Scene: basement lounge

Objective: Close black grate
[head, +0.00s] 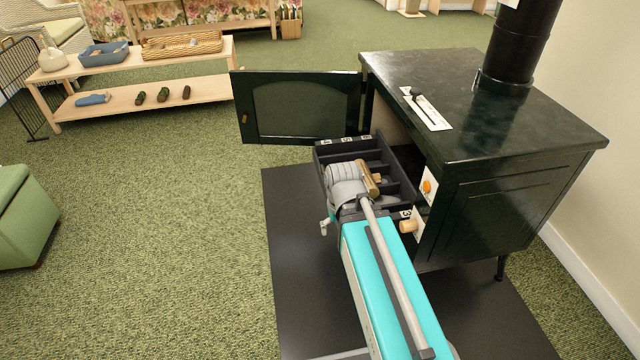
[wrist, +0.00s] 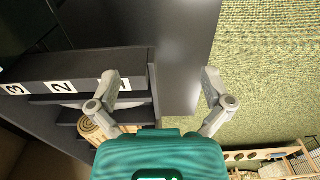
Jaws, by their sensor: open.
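A black slatted tray (head: 345,152), which I take for the grate, is pulled out of the front of a dark green stove (head: 510,130). It has compartments and number labels along its edges. Wooden log pieces lie in it (head: 370,181), and a log end (wrist: 90,127) also shows in the wrist view. My gripper (wrist: 163,88) is open and empty at the tray's outer end. In the wrist view one finger is over the tray's labelled edge (wrist: 75,65) and the other is over the floor side. Contact cannot be told. My arm hides part of the tray in the head view.
The stove's door (head: 300,107) stands wide open to the left. A wooden knob (head: 408,226) and an orange knob (head: 428,187) are at the stove's front. A dark hearth plate (head: 290,230) lies below. The green carpet (head: 150,220) to the left is largely clear.

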